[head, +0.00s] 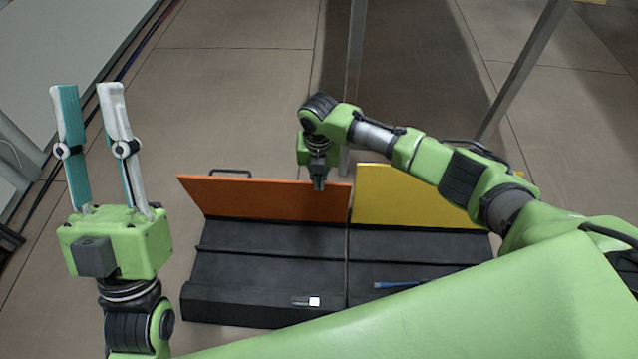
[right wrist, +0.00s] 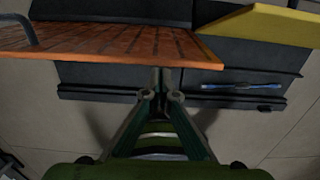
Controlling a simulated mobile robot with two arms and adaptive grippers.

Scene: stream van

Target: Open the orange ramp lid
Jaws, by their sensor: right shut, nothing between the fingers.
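The orange ramp lid (head: 250,199) stands raised, hinged along the back of the left half of a black ramp box (head: 265,240). A dark handle (head: 231,172) sits at its upper edge, toward the left. My right gripper (head: 318,186) is shut and empty at the right part of the lid's upper edge; I cannot tell whether it touches. In the right wrist view, its fingertips (right wrist: 159,72) lie close to the orange lid's edge (right wrist: 110,42), and the handle (right wrist: 20,28) is at the far left. My left gripper (head: 85,88) is open and empty, left of the box.
A yellow lid (head: 415,197) stands raised on the right half. A small silver-white item (head: 306,301) lies in the left half and a blue tool (head: 397,284) in the right. Metal posts (head: 353,80) stand behind. Open floor (head: 235,100) lies behind the orange lid.

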